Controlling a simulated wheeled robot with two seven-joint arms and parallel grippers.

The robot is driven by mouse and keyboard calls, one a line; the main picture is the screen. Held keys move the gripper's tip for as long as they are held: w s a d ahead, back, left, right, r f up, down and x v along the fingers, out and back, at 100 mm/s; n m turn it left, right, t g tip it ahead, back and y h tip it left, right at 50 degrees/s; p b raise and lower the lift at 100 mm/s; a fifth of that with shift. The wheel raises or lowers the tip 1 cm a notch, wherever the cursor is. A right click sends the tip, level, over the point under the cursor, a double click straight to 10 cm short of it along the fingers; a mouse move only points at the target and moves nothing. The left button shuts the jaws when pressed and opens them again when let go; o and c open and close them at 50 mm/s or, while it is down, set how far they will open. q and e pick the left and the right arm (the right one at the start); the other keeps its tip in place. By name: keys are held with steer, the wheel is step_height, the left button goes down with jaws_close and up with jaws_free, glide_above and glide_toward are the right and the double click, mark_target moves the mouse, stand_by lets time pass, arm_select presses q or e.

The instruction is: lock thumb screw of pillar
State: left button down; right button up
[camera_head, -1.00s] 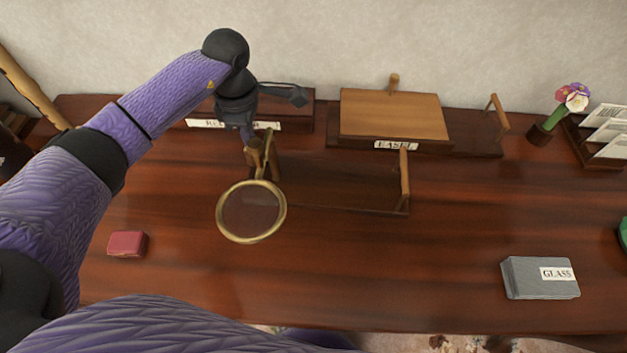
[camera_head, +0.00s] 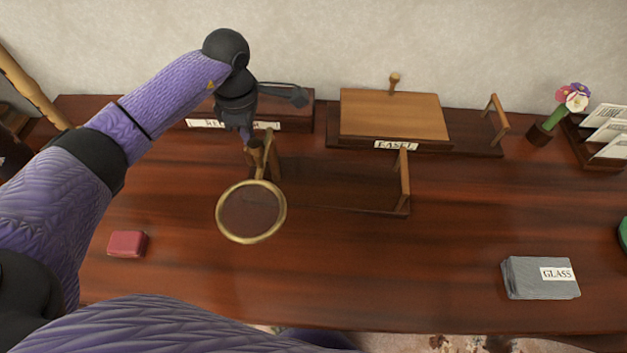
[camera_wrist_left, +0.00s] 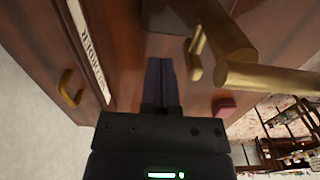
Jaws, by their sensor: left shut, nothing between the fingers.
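The pillar (camera_head: 272,160) is a short wooden post left of the table's middle. A brass-rimmed round lens (camera_head: 251,212) hangs from a brass arm at its top, toward me. In the left wrist view a thick brass-coloured bar (camera_wrist_left: 226,36) and a small brass piece (camera_wrist_left: 197,60), perhaps the thumb screw, show right of the fingers. My left gripper (camera_head: 249,139) is just left of the pillar's top, pointing down. Its fingers (camera_wrist_left: 159,64) are together and empty, apart from the small brass piece in the wrist view. In the head view the screw cannot be made out.
A labelled dark box (camera_head: 295,112) stands behind the gripper. The easel (camera_head: 395,115) stands behind, to the right. A wooden upright (camera_head: 404,180) stands right of the pillar.

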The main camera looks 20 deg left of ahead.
mark_target(244, 149)
arm_select(q)
steer(key=shift+s+d+r+p, duration=0.1)
steer(key=shift+s+d+p, duration=0.05)
steer(key=shift+s+p, duration=0.65)
steer(key=shift+s+d+p, duration=0.2)
steer(key=shift+s+p, duration=0.8)
steer(key=shift+s, duration=0.25)
steer(key=shift+w+r+p, duration=0.2)
steer(key=shift+r+p, duration=0.2)
steer(key=shift+r, duration=0.25)
steer(key=shift+w+r+p, duration=0.2)
steer(key=shift+r+p, duration=0.2)
steer(key=shift+r, duration=0.25)
steer(key=shift+s, duration=0.1)
